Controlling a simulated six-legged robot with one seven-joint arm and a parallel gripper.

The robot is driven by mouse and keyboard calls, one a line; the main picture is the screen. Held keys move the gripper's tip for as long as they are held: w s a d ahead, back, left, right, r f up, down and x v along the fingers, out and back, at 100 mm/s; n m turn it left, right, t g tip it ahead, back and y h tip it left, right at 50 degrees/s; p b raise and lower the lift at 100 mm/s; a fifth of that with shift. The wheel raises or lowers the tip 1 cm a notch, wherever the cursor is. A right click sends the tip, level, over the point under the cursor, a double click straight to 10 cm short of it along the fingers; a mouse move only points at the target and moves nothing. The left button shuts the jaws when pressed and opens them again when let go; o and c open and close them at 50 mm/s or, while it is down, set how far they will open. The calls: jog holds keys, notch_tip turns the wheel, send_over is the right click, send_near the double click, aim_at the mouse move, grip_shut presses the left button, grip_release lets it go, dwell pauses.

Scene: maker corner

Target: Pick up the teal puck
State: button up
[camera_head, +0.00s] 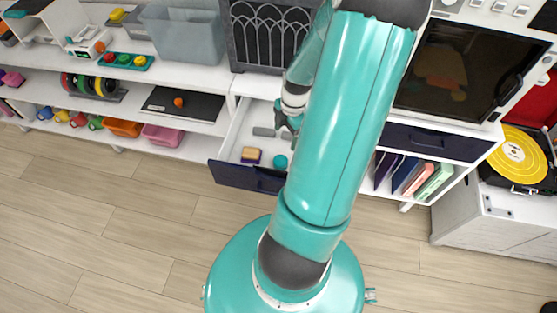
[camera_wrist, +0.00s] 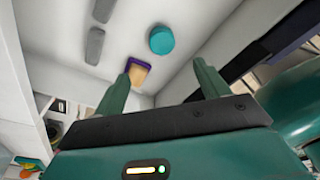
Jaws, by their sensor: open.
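The teal puck (camera_head: 280,161) lies in an open white drawer (camera_head: 233,140) with a dark navy front. In the wrist view the puck (camera_wrist: 161,40) is a round teal disc on the drawer floor, apart from the drawer wall. My gripper (camera_wrist: 160,78) is open and empty, its two green fingers spread, with the puck beyond their tips. In the head view my gripper (camera_head: 290,120) is partly hidden behind my arm, above the drawer.
A purple and tan block (camera_head: 250,155) shares the drawer, as do grey bars (camera_wrist: 96,44). Drawer walls stand around them. White shelves with bins (camera_head: 183,35) are at left; an oven-like appliance (camera_head: 445,68) is at right.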

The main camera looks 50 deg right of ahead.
send_over(281, 160)
jog(key=d, duration=0.1)
notch_tip(281, 160, down, 7)
jog(key=shift+f, duration=0.1)
jog(key=shift+a+f, duration=0.15)
jog(key=shift+f, duration=0.9)
jog(key=shift+a+f, duration=0.2)
jog(key=shift+f, duration=0.85)
jog(key=shift+a+f, duration=0.15)
jog(key=shift+f, duration=0.9)
jog(key=c, duration=1.2)
